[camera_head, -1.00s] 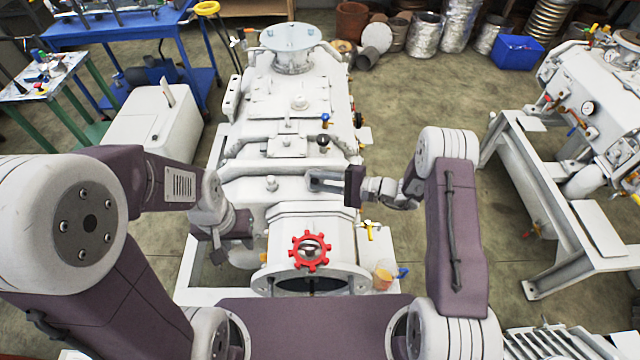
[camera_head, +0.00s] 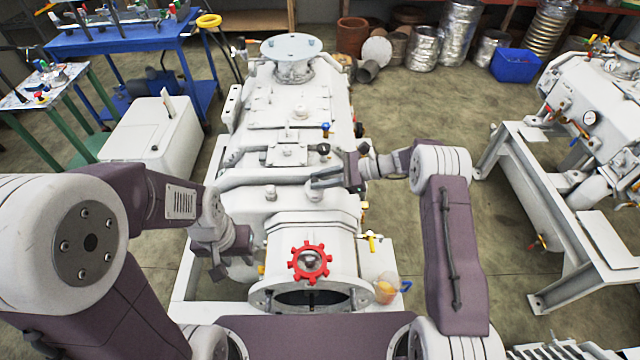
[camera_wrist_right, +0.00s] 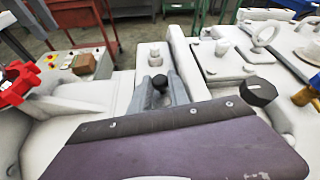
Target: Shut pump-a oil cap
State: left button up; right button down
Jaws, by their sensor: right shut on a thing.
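The white pump body (camera_head: 300,105) fills the middle of the head view. My right gripper (camera_head: 313,184) reaches in from the right over its front cross pipe. In the right wrist view the gripper's grey fingers (camera_wrist_right: 158,92) are shut around a small black-topped cap (camera_wrist_right: 160,82), which I take for the oil cap. Most of the cap is hidden by the fingers, so I cannot tell whether it is fully seated. My left gripper (camera_head: 217,268) hangs beside the pump's left side; its fingers are too unclear to tell whether they are open.
A red handwheel (camera_head: 309,262) sits on the front flange. Another black knob (camera_head: 323,148) stands close behind my right gripper, and a pale stud (camera_head: 270,192) is to its left. A yellow-handled valve (camera_head: 370,240) is at the right. A second pump stands further right.

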jog(key=shift+w+f+m+g+b, duration=0.4)
jog(key=shift+m+g+b, duration=0.1)
jog(key=shift+m+b, duration=0.15)
jog(key=c, duration=1.3)
grip_release()
jog(key=shift+o, duration=0.2)
jog(key=b+v, duration=0.1)
jog(key=v, duration=0.8)
